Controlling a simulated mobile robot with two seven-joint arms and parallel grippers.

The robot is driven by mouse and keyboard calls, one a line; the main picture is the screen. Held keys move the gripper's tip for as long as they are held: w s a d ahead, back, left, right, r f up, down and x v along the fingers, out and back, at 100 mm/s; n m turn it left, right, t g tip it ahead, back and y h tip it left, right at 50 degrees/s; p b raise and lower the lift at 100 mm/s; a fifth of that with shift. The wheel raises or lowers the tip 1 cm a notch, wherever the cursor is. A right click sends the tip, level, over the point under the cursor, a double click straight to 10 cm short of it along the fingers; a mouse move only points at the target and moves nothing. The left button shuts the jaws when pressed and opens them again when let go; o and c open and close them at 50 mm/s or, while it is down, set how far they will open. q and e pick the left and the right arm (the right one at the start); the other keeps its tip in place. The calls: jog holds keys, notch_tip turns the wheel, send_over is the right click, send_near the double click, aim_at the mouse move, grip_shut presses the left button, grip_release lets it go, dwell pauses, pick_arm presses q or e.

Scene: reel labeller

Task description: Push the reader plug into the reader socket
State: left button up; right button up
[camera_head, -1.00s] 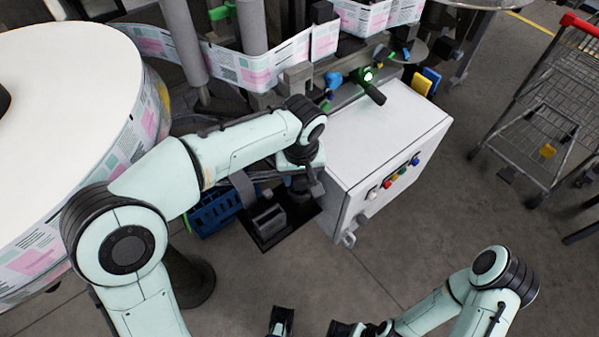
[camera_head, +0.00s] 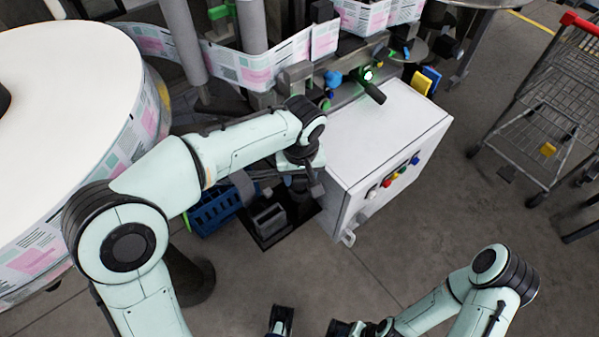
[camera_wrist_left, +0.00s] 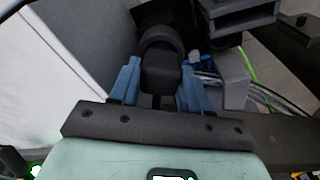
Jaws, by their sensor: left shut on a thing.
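My left gripper (camera_wrist_left: 160,78) shows in the left wrist view with its two blue fingers closed on a dark block, which I take for the reader plug (camera_wrist_left: 161,74). A dark rounded ring-like part lies just beyond the block; I cannot tell whether it is the reader socket, or whether the two touch. In the head view my left wrist (camera_head: 303,160) is beside the left side of the white cabinet and largely hides the gripper and plug. My right gripper (camera_head: 309,325) is at the bottom edge, its fingers apart and empty.
The white cabinet (camera_head: 385,135) with coloured buttons stands right of my left wrist. A blue crate (camera_head: 213,212) and a dark open-topped holder (camera_head: 268,220) are below. A big label reel (camera_head: 70,110) is at left, a wire cart (camera_head: 535,125) at right. The lower-middle floor is clear.

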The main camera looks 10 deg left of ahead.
pick_arm(q)
jog(key=shift+f, duration=0.25)
dwell(0.8)
jog(key=o, duration=1.1)
jog(key=shift+o, duration=0.2)
notch_tip(320, 180, up, 13)
jog(key=s+p, duration=0.1)
jog(key=p, duration=0.1)
jog(key=shift+s+d+r, duration=0.15)
jog(key=shift+s+d, duration=0.1)
jog(key=shift+d, duration=0.05)
